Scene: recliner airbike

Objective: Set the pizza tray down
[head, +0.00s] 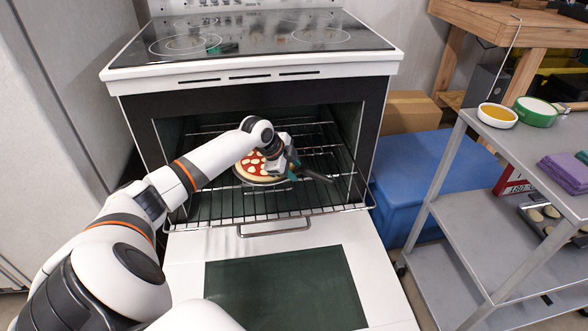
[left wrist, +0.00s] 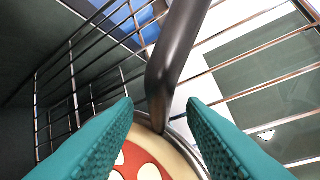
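The pizza tray (left wrist: 178,128) is a round metal pan with a dark handle (left wrist: 176,50). A pizza (head: 250,165) with red sauce and white cheese lies on it. In the head view the tray is inside the open oven, at the wire rack (head: 235,205), with its handle (head: 318,176) pointing right. I cannot tell whether its whole underside rests on the rack. My left gripper (head: 290,168) is at the tray's right side. In the left wrist view its teal fingers (left wrist: 160,112) are apart, with the handle between them and gaps on both sides. My right gripper is out of view.
The oven door (head: 385,300) is folded down in front. The oven side walls and the cooktop (head: 250,32) above enclose my left arm. A blue box (head: 400,200) and a grey shelf cart (head: 480,240) stand to the right.

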